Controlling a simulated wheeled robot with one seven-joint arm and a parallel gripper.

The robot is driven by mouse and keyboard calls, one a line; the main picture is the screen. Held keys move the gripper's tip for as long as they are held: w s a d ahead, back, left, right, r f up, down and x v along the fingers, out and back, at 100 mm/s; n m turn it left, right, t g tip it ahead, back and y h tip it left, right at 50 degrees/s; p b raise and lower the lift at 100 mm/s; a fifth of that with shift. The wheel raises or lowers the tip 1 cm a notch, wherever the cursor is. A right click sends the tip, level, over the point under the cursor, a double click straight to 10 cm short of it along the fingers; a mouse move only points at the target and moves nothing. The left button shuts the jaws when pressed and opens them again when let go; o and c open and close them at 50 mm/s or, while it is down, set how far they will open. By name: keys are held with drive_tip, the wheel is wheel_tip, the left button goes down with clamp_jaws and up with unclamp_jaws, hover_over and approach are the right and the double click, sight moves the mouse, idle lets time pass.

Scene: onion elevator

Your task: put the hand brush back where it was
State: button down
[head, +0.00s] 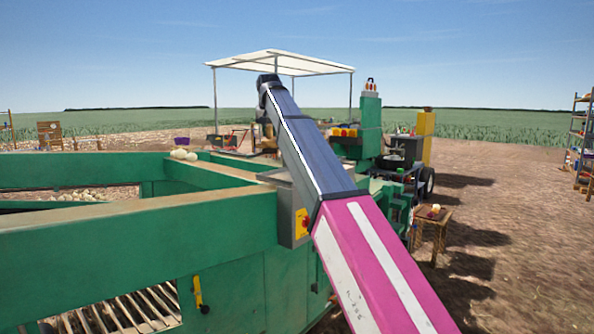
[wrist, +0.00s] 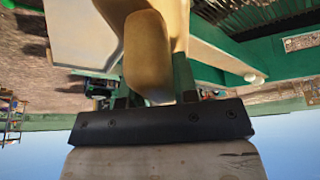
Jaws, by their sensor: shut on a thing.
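My gripper (wrist: 156,92) shows in the wrist view, with its dark screwed bar across the lower part of the picture. The brush cannot be told clearly there.
The green machine (head: 150,238) with broad beams fills the left and front. White onions (head: 184,154) sit on a far ledge. A grey switch box (head: 292,218) is fixed on its side. A small wooden table (head: 432,214) and shelving (head: 584,130) stand right. Open dirt lies between.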

drive_tip(key=shift+w+d+f, duration=0.85)
drive_tip(key=shift+d+f, duration=0.8)
drive_tip(key=shift+f, duration=0.15)
drive_tip(key=shift+w+d+f, duration=0.85)
drive_tip(key=shift+d+f, duration=0.8)
drive_tip(key=shift+f, duration=0.15)
drive_tip(key=shift+w+d+f, duration=0.85)
drive_tip(key=shift+d+f, duration=0.8)
drive_tip(key=shift+f, duration=0.15)
drive_tip(key=c, duration=0.9)
unclamp_jaws()
drive_tip(key=v, duration=1.2)
drive_tip(key=shift+r, duration=0.1)
